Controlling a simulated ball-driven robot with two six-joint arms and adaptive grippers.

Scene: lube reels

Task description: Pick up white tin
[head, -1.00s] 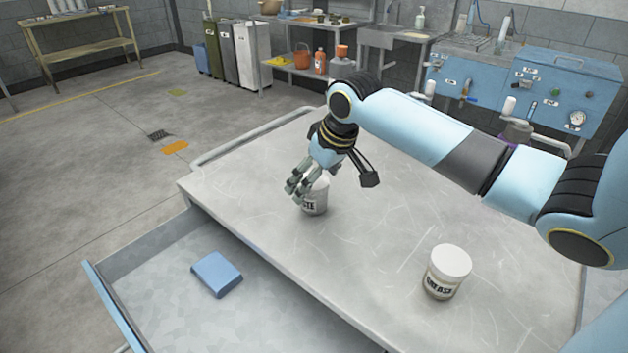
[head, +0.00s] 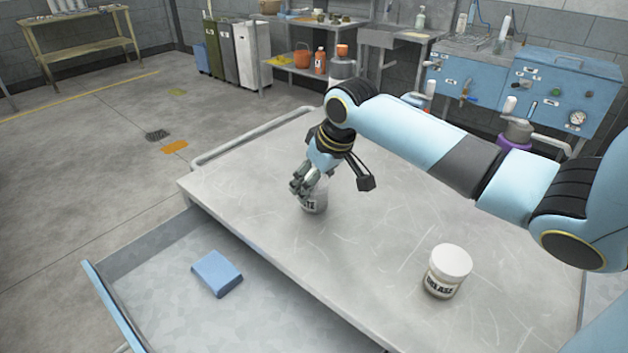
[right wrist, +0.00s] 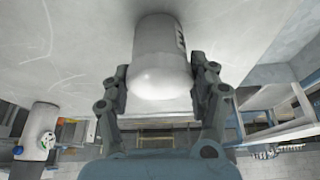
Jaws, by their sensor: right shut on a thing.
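A white tin (head: 316,203) with dark lettering ending in "TE" stands upright on the grey table top near its left edge. My right gripper (head: 303,184) comes down on it from above and is shut on it. In the right wrist view the tin (right wrist: 160,62) sits between the two fingers of my right gripper (right wrist: 160,80), one on each side. The fingers hide part of the tin's top in the head view. A second white tin marked "GREASE" (head: 447,272) stands apart at the table's right front. My left gripper is not in view.
The grey table (head: 370,250) is otherwise clear between the tins. An open drawer (head: 150,290) below the left front edge holds a blue block (head: 217,273). Blue equipment (head: 565,95), a sink (head: 390,38) and bins (head: 250,52) stand behind.

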